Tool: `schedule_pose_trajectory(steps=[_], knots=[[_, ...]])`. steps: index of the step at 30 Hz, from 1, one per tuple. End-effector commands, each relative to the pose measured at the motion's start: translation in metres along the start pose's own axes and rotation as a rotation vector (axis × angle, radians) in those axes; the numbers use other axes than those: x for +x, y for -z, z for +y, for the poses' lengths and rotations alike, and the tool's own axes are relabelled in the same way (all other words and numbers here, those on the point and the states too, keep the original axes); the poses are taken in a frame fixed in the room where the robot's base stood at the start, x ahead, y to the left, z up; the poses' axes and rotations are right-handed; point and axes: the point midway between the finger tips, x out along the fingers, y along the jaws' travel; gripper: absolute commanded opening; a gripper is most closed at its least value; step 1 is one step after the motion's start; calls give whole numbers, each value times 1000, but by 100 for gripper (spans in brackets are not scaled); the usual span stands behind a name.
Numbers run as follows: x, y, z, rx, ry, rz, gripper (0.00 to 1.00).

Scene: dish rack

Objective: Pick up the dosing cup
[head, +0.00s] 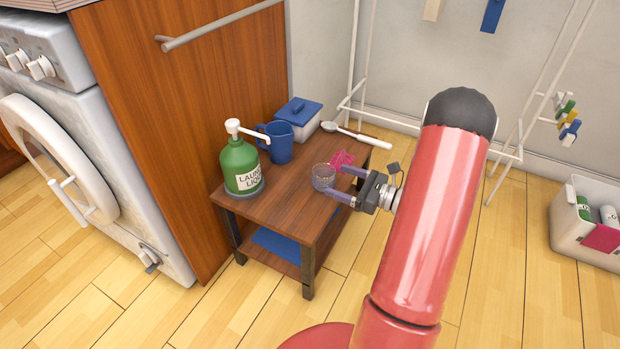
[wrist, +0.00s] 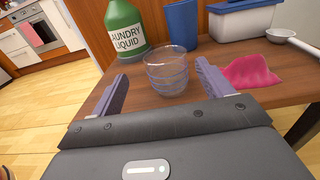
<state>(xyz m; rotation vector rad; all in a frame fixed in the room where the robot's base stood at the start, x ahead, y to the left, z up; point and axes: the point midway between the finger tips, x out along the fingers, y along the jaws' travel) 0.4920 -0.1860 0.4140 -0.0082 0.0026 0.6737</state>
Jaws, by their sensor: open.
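The dosing cup (head: 323,177) is a small clear cup standing upright near the right edge of a small wooden table (head: 285,208). In the wrist view the cup (wrist: 167,72) stands just ahead of and between my two fingers. My gripper (head: 341,182) is open and level with the cup, coming in from the right of the table. In the wrist view my gripper (wrist: 162,88) has one purple-grey finger on each side of the cup. I cannot tell whether either fingertip touches it.
A green laundry liquid bottle (head: 241,167) stands left of the cup. A blue mug (head: 279,142), a white box with blue lid (head: 299,117) and a white scoop (head: 355,136) are behind. A pink cloth (head: 342,159) lies close beside the right finger.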

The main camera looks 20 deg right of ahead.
Motion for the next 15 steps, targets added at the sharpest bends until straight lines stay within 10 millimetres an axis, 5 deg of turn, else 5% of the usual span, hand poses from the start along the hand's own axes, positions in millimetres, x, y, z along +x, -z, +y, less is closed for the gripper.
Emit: schedule_pose_trajectory(steps=[15], knots=[[60,0,-8,6,9,-6,79]])
